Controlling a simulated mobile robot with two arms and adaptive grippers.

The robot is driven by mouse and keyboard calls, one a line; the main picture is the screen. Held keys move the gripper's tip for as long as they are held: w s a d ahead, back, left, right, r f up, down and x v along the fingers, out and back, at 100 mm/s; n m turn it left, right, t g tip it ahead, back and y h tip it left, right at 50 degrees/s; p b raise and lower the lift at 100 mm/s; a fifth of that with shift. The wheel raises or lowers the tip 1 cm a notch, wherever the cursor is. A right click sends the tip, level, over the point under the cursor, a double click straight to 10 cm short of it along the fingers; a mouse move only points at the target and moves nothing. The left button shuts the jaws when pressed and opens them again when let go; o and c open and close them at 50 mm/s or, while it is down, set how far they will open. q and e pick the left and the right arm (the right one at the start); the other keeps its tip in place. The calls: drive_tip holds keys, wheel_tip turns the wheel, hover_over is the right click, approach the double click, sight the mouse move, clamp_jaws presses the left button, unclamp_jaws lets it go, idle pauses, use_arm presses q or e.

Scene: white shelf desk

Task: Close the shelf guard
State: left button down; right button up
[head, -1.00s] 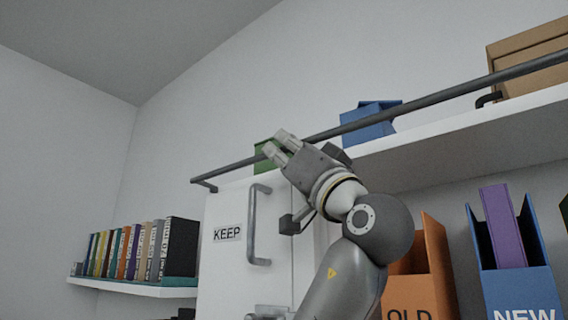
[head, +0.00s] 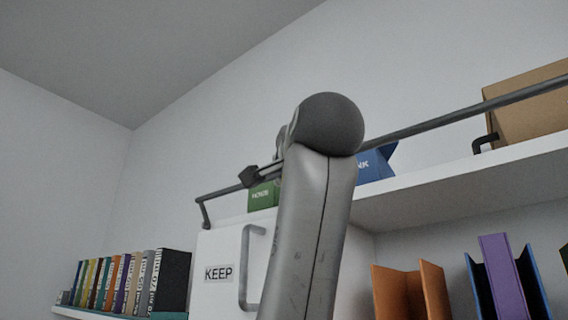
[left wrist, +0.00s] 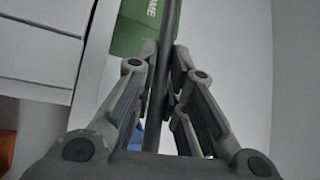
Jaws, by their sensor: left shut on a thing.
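The shelf guard is a long dark grey bar (head: 430,123) running along the front of the upper white shelf (head: 450,186). It stands above the shelf edge on short bent brackets at its left end and toward the right. My left gripper (left wrist: 166,55) is shut on the bar, with fingers on both sides of it in the left wrist view, where the guard bar (left wrist: 169,22) runs between them. In the head view my left gripper (head: 264,172) is largely hidden behind my own arm, near the bar's left part. My right gripper is not in view.
A green box (head: 262,197), a blue box (head: 374,165) and a cardboard box (head: 530,105) stand on the shelf behind the bar. A white cabinet door labelled KEEP (head: 219,273) is below. Orange and blue file holders stand lower right; binders (head: 130,282) line the left shelf.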

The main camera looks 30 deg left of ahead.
use_arm(q)
drive_tip(key=shift+w+d+r+m+g+h+p, duration=0.1)
drive_tip(key=shift+w+r+m+g+h+p, duration=0.2)
drive_tip(key=shift+w+m+g+h+p, duration=0.8)
drive_tip(key=shift+w+d+r+m+g+h+p, duration=0.1)
drive_tip(key=shift+w+r+m+g+h+p, duration=0.25)
drive_tip(key=shift+m+p, duration=1.25)
drive_tip(key=shift+w+f+n+p, duration=0.1)
drive_tip(key=shift+n+p, duration=0.2)
drive_tip(key=c, duration=1.5)
unclamp_jaws()
drive_tip(key=shift+w+f, duration=0.1)
drive_tip(key=v, duration=1.2)
drive_tip(key=shift+a+r, duration=0.1)
drive_tip(key=shift+r, duration=0.15)
